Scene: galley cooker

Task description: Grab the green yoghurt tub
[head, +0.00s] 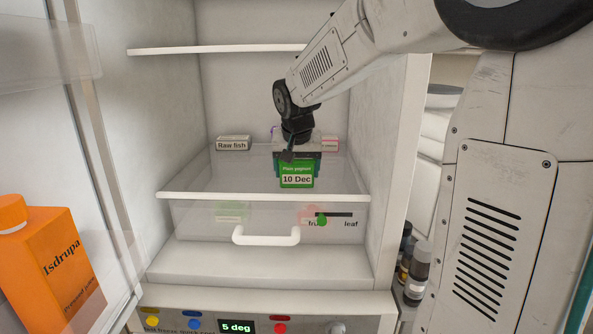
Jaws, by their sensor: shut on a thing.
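The green yoghurt tub (296,181) has a label reading "Plain yoghurt" and "10 Dec". It is at the glass shelf above the drawer, inside the fridge. My gripper (297,167) reaches down from above and is shut on the tub, with a finger at each side of it. The top of the tub is hidden by my gripper. I cannot tell whether the tub touches the shelf or is held just above it.
A "Raw fish" pack (233,143) lies at the back left of the shelf. A white pack with a red stripe (330,143) is behind my gripper. An orange carton (45,262) stands in the door at left. A white-handled drawer (266,236) is below.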

